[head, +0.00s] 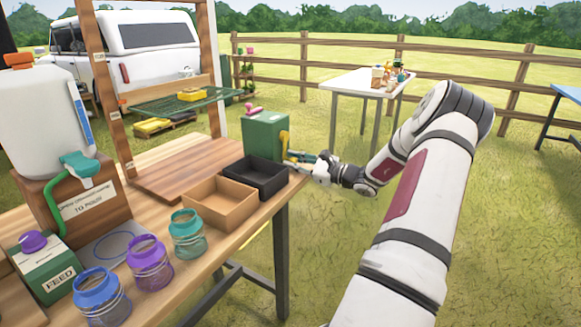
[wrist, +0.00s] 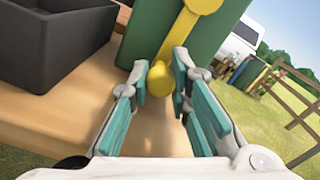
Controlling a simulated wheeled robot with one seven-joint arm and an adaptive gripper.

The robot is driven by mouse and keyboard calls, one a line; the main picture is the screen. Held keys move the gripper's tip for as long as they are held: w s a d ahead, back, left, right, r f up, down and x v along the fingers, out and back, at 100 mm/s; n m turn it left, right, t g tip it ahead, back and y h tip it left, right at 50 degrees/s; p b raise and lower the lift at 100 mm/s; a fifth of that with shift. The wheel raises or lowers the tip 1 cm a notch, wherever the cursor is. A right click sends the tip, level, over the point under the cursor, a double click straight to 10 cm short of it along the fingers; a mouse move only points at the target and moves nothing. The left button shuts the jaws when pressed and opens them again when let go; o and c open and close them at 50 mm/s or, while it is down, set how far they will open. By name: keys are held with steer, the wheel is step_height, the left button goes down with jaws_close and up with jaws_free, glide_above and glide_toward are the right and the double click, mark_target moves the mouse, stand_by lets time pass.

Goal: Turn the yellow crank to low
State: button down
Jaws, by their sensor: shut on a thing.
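The green box (head: 265,135) stands at the far right end of the wooden workbench, with the yellow crank (head: 284,142) on its right side. In the wrist view the crank's arm (wrist: 182,36) runs from a round hub at the top down and slightly left to a rounded knob (wrist: 160,80). My gripper (head: 308,162) reaches in from the right. In the wrist view its teal-padded fingers (wrist: 160,72) are around the knob, shut on it. I cannot read any low mark on the box.
A black tray (head: 283,181) sits close beside the green box, with a cardboard-brown tray (head: 247,205) in front of it. Several glass jars stand nearer on the bench. Open grass lies right of the bench, with a white table (head: 345,82) farther back.

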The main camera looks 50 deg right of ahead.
mark_target(299, 165)
steer(key=d+n+b, duration=0.1)
steer(key=n, duration=0.1)
steer(key=d+n+b, duration=0.2)
steer(key=shift+w+r+n, duration=0.1)
steer(key=shift+n, duration=0.2)
steer(key=d+n+b, duration=0.1)
steer(key=n, duration=0.1)
steer(key=d+r+n+b, duration=0.1)
steer(key=b, duration=0.1)
steer(key=shift+w+r+n, duration=0.1)
steer(key=shift+n, duration=0.3)
steer(key=shift+d+r+n+b, duration=0.6)
steer(key=shift+d+n+b, duration=0.05)
steer(key=shift+n+b, duration=0.55)
steer(key=shift+d+r+n+b, duration=0.25)
steer(key=shift+r+n+b, duration=0.2)
steer(key=shift+n+b, duration=0.3)
steer(key=shift+d+r+n+b, duration=0.2)
steer(key=shift+r+n+b, duration=0.25)
steer(key=shift+n+b, duration=0.25)
steer(key=shift+r, duration=0.1)
steer(key=c, duration=1.7)
jaws_free()
